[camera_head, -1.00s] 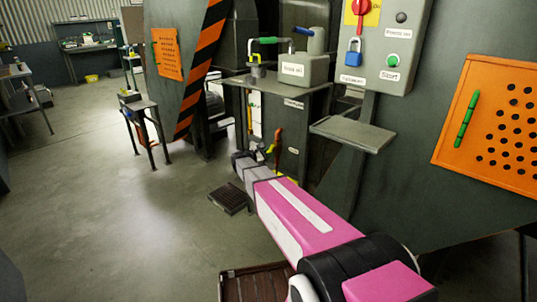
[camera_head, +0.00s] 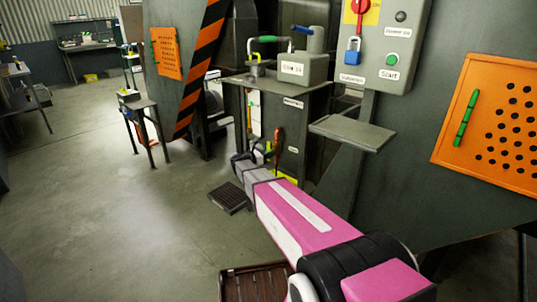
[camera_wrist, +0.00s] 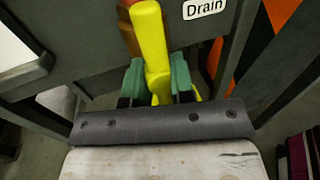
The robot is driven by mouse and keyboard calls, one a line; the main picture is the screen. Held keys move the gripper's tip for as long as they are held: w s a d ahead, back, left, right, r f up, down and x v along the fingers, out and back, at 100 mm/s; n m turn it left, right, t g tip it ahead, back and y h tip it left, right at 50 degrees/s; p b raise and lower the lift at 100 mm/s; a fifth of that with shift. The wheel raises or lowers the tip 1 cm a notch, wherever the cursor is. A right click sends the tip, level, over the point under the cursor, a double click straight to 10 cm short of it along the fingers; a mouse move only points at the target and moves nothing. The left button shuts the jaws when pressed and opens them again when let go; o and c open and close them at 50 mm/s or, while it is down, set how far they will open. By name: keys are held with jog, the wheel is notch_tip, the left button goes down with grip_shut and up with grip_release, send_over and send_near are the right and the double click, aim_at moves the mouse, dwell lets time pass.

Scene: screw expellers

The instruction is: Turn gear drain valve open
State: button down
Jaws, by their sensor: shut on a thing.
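The drain valve's yellow lever (camera_wrist: 151,45) rises up the middle of the wrist view, in front of the dark machine panel. A white "Drain" label (camera_wrist: 204,8) is on the panel to its right. My gripper (camera_wrist: 158,80) has its green fingers on both sides of the lever, shut on it. In the head view my gripper (camera_head: 262,155) is low at the front of the gear cabinet (camera_head: 313,112), beside an upright red-orange piece (camera_head: 277,138). The valve body is mostly hidden by my wrist and fingers.
A dark grate (camera_head: 229,197) lies on the floor left of my arm. A grey shelf (camera_head: 352,132) juts out to the right, below the control box (camera_head: 392,45). A brown tray (camera_head: 254,284) is at the bottom. The floor to the left is open.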

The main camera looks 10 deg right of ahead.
jog(key=shift+s+d, duration=0.15)
jog(key=shift+s, duration=0.25)
jog(key=c, duration=1.1)
grip_release()
jog(key=shift+w, duration=0.1)
jog(key=v, duration=1.1)
